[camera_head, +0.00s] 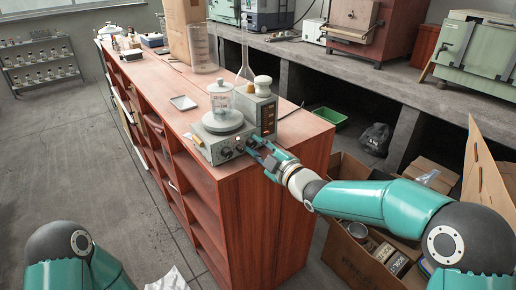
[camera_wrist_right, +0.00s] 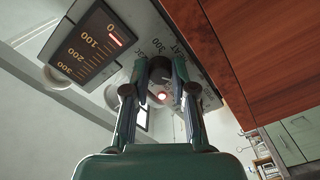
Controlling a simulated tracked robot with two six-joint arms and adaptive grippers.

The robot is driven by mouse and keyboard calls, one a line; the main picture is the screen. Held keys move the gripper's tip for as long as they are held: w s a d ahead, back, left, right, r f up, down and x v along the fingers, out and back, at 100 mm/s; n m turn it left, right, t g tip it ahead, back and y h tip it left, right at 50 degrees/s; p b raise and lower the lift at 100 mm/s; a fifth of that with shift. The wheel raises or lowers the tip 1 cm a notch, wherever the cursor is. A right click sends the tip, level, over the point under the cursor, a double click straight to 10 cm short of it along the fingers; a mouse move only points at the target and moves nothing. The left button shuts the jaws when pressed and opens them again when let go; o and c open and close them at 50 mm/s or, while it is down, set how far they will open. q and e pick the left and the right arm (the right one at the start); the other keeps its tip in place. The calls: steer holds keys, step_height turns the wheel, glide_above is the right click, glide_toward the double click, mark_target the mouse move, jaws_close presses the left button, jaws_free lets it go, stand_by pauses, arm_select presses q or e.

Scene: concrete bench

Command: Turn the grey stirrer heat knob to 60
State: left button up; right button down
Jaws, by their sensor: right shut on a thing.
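The grey stirrer (camera_head: 207,142) stands on the near end of the red wooden bench, with a glass beaker (camera_head: 221,100) on its round plate. Small dark knobs show on its front face. My right gripper (camera_head: 257,150) reaches its front right corner from the right and covers the knob there in the head view. In the right wrist view my right gripper (camera_wrist_right: 161,84) is shut on the dark round heat knob (camera_wrist_right: 160,68), beside partly hidden lettering. A scale panel (camera_wrist_right: 88,45) marked 0 to 300 has a lit red bar near 0. My left gripper is out of view.
A grey box (camera_head: 262,112) with a white-topped item stands close behind the stirrer. A glass flask (camera_head: 245,72), a tall beaker (camera_head: 203,52) and a small tray (camera_head: 183,103) are farther back. A cardboard box (camera_head: 350,262) is on the floor under my right arm.

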steer(key=shift+f+m+b, duration=0.2)
steer(key=shift+m+b, duration=0.45)
steer(key=shift+m, duration=1.35)
steer(key=shift+s+a+m+b, duration=0.1)
steer(key=shift+m+b, duration=0.3)
steer(key=shift+m, duration=2.4)
steer(key=c, duration=0.9)
jaws_free()
steer(key=shift+c, duration=0.2)
steer(key=shift+r, duration=0.1)
